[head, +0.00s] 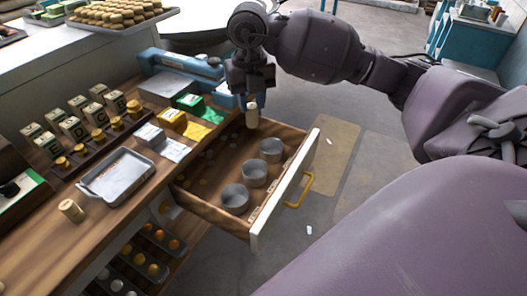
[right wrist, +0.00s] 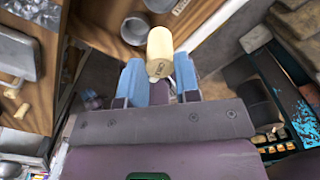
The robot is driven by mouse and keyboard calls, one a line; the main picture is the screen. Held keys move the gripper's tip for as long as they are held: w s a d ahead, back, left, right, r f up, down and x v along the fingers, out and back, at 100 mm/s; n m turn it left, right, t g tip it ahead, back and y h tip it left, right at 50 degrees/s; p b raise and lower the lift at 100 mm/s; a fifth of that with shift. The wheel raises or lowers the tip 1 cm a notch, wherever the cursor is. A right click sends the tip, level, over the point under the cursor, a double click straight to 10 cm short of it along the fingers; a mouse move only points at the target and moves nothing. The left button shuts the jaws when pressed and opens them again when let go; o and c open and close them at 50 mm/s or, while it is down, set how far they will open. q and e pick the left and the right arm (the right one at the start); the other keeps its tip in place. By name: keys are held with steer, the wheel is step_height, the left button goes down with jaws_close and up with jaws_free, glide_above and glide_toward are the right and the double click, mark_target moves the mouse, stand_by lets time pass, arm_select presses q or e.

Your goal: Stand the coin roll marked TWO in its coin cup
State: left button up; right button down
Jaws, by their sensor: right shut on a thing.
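My right gripper (head: 253,98) is shut on a cream coin roll (head: 252,115), held upright above the back of the open drawer. In the right wrist view the coin roll (right wrist: 162,50) sits between the blue fingertips (right wrist: 158,82). It has small dark lettering too small to read surely. Three grey coin cups stand in a row in the drawer: near (head: 234,199), middle (head: 254,174) and far (head: 270,150). The held roll is above and beyond the far cup, apart from it. My left gripper is not in view.
The wooden drawer (head: 208,213) is pulled out, with a yellow handle (head: 306,190) and small labels inside its front. Loose coins lie in its back part. Coin stacks and boxes line the counter.

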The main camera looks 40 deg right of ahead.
steer(key=shift+d, duration=0.2)
steer(key=shift+s+f+n, duration=0.1)
steer(key=shift+f+n, duration=0.15)
steer(key=shift+n, duration=0.05)
step_height(320, 180, down, 19)
steer(key=shift+a+r+b, duration=0.1)
steer(key=shift+a+b, duration=0.05)
steer(key=shift+b, duration=1)
steer(key=shift+f, duration=0.4)
steer(key=shift+f, duration=0.15)
